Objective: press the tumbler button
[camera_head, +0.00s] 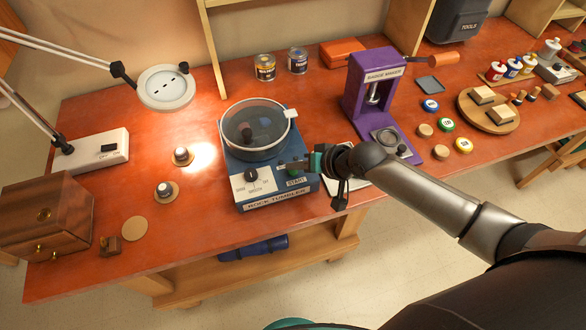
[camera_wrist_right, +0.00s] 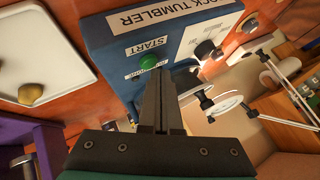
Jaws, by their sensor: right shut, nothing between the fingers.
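The rock tumbler (camera_head: 237,168) is a blue machine with a clear-lidded round drum (camera_head: 252,130), standing on the red-brown bench. Its front has a white panel with a black knob (camera_head: 251,174) and a START label (camera_head: 296,182). The green button (camera_wrist_right: 149,62) sits by the START label in the right wrist view. My right gripper (camera_wrist_right: 160,72) is shut and empty, its fingertips right by the button and overlapping its edge in that view. I cannot tell whether they touch it. In the head view the right gripper (camera_head: 284,167) reaches over the panel from the right. My left gripper is not in view.
The purple badge maker (camera_head: 358,87) stands right of the tumbler, with a white tray (camera_wrist_right: 40,50) between. Small knobbed pieces on discs (camera_head: 163,190) and a wooden drawer box (camera_head: 45,215) are at left. A lamp (camera_head: 167,88) stands behind them.

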